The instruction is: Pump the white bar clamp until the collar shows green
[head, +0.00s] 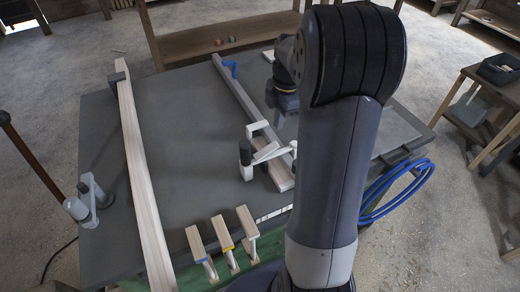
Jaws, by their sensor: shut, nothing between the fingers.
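The white bar clamp (266,153) sits near the front end of a narrow board on the dark table, with white angled arms and a black upright handle (245,152) on its left. Any collar colour is too small to tell; I see no green on the clamp. My gripper (278,121) is above the table, behind and slightly right of the clamp in the picture, apart from it. It is small and partly hidden by my own arm, and looks shut and empty.
A long board (138,170) lies along the table's left side. A blue clamp (231,67) is at the narrow board's far end. Several small wooden-topped clamps (222,243) stand at the front edge. A blue hose (405,180) hangs at right. Bare table (185,150) lies between the boards.

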